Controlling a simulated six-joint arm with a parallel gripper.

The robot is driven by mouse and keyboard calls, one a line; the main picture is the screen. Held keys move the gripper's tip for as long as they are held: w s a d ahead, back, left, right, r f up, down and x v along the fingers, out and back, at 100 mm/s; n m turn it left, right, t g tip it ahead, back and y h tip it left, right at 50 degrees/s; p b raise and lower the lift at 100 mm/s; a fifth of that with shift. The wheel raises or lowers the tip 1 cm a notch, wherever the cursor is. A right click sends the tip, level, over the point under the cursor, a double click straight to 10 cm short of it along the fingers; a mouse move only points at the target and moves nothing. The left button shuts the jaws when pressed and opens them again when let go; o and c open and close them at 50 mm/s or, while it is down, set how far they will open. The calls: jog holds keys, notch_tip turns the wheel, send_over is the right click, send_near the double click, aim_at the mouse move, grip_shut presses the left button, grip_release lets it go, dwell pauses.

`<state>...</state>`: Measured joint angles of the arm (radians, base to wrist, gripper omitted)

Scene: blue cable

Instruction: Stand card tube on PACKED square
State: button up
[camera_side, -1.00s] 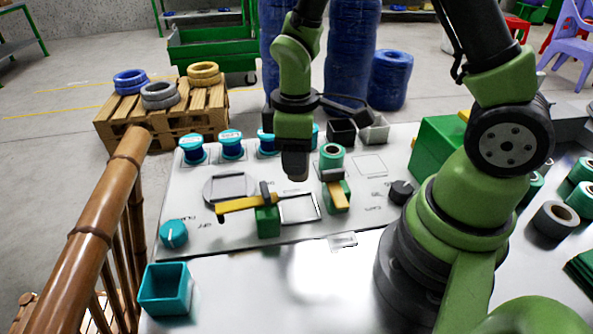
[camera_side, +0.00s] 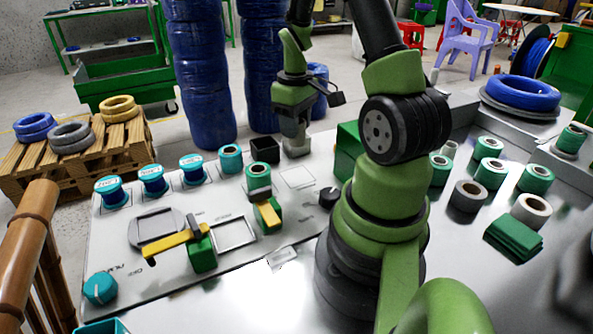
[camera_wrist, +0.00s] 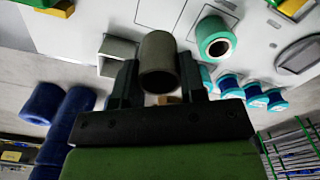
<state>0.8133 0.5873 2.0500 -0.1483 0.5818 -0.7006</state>
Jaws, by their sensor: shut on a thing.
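My gripper (camera_side: 293,127) hangs over the back edge of the panel by the small bins in the side view. In the wrist view its fingers (camera_wrist: 159,84) are shut on the grey-brown card tube (camera_wrist: 159,55), with the tube's open end facing the camera. In the side view I cannot make out the tube clearly. An empty outlined square (camera_side: 298,178) lies on the panel to the right of the green-and-yellow clamp, just in front of my gripper. I cannot read its label, so I cannot tell whether it is the PACKED square.
A black bin (camera_side: 265,149) and a grey bin (camera_side: 298,149) stand close to my gripper. A teal roll (camera_side: 258,176) stands by the clamp (camera_side: 267,213). Several blue spools (camera_side: 152,180) line the back left. A black knob (camera_side: 329,196) is at the right.

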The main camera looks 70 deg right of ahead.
notch_tip(320, 180, down, 9)
dwell(0.4)
jog(key=shift+f, duration=0.15)
jog(key=o, duration=0.9)
notch_tip(320, 180, up, 12)
jog(key=shift+f, duration=0.15)
jog(key=w+a+r+t, duration=0.2)
jog(key=a+r, duration=0.4)
jog(key=r, duration=0.1)
jog(key=s+a+r+t, duration=0.1)
jog(key=s+a+r, duration=0.1)
jog(key=a, duration=0.3)
jog(key=s+a+r+t+y, duration=0.1)
jog(key=s+a+r+t, duration=0.1)
jog(key=a+r, duration=0.2)
jog(key=s+a+r+m+t+y, duration=0.1)
jog(key=s+a+r+t, duration=0.1)
jog(key=a, duration=0.6)
jog(key=shift+s+a+r, duration=0.15)
jog(key=shift+s+r, duration=0.4)
jog(key=shift+r, duration=0.3)
